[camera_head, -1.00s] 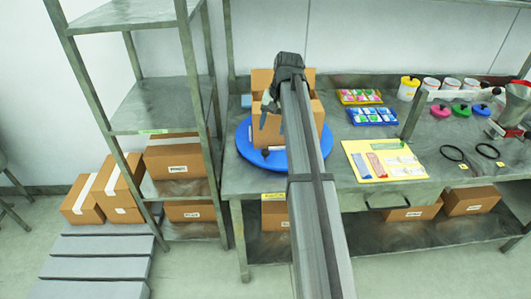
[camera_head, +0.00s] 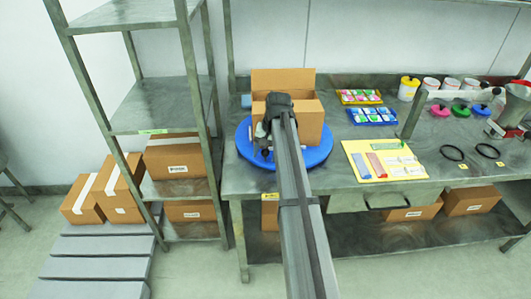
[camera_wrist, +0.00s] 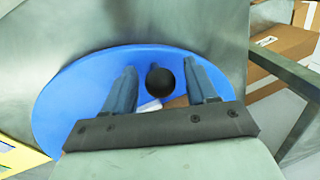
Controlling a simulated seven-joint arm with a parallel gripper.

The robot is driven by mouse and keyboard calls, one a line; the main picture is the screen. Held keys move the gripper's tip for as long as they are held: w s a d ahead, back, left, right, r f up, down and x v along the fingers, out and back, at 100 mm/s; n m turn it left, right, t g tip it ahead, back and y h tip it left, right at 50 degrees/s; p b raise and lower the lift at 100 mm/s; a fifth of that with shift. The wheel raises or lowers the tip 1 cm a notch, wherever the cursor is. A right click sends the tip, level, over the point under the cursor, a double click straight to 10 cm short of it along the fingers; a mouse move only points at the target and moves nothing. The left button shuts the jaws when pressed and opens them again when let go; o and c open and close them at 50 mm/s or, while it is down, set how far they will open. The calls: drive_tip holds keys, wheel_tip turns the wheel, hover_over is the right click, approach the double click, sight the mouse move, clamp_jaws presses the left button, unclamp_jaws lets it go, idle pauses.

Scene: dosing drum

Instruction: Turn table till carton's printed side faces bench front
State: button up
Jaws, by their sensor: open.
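The blue turntable (camera_head: 316,157) lies on the left part of the bench. An open brown carton (camera_head: 309,124) stands on it, with a flap raised at the back. No print shows on the carton's visible faces; my arm hides part of its front. My gripper (camera_head: 265,150) is low at the turntable's front left, before the carton. In the wrist view my gripper (camera_wrist: 162,88) is open, its fingers on either side of a round black knob (camera_wrist: 160,79) over the blue turntable (camera_wrist: 75,100). Gaps show between knob and fingers.
Right of the turntable are colourful packet trays (camera_head: 372,116) and a yellow board (camera_head: 385,160) with cards. Lidded tubs and a metal hopper (camera_head: 516,103) stand farther right. A shelf rack (camera_head: 160,105) with boxes stands close on the left.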

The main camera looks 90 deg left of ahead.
drive_tip(key=shift+c, duration=0.5)
clamp_jaws()
